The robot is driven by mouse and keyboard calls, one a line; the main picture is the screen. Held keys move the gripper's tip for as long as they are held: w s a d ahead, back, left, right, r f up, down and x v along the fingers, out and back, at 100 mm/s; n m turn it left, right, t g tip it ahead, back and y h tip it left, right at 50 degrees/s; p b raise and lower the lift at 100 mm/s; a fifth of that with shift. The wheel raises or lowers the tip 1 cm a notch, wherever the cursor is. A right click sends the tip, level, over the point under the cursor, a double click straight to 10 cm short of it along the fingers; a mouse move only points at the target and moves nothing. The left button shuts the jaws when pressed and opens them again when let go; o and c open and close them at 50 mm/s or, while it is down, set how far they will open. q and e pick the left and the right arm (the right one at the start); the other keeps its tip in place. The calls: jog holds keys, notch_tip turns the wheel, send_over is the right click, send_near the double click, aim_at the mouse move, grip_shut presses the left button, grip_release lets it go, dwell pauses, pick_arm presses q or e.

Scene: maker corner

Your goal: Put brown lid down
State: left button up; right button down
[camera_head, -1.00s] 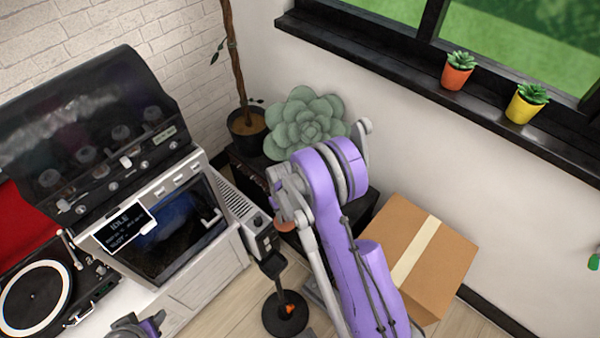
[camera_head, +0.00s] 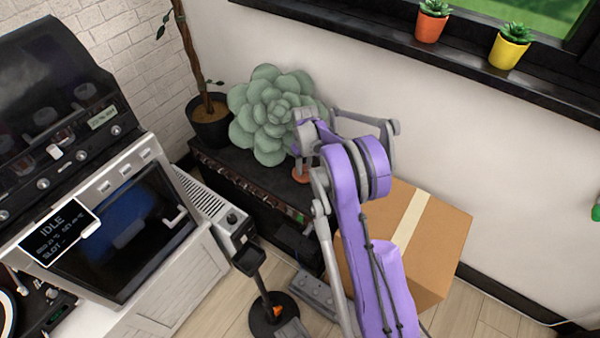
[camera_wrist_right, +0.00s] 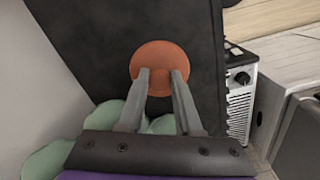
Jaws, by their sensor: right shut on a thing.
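The brown lid (camera_wrist_right: 160,60) is a round, orange-brown disc, seen from above in the right wrist view. In the head view the lid (camera_head: 301,178) shows as a small disc under my right gripper (camera_head: 302,165). My right gripper (camera_wrist_right: 160,78) is shut on the lid, its two fingers meeting the lid's near part. The lid is over the top of a low black cabinet (camera_head: 285,190), beside the big green succulent. I cannot tell whether it touches the cabinet top. My left gripper is not in view.
A large green succulent (camera_head: 270,110) stands on the cabinet close to my right gripper. A cardboard box (camera_head: 440,240) is at the right. A grey machine (camera_head: 215,215) and a black round-based stand (camera_head: 273,318) are left and in front.

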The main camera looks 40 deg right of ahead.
aim_at(304, 173)
jog(key=shift+f, duration=2.05)
jog(key=shift+f+b, duration=0.1)
jog(key=shift+b, duration=0.25)
jog(key=c, duration=0.6)
grip_release()
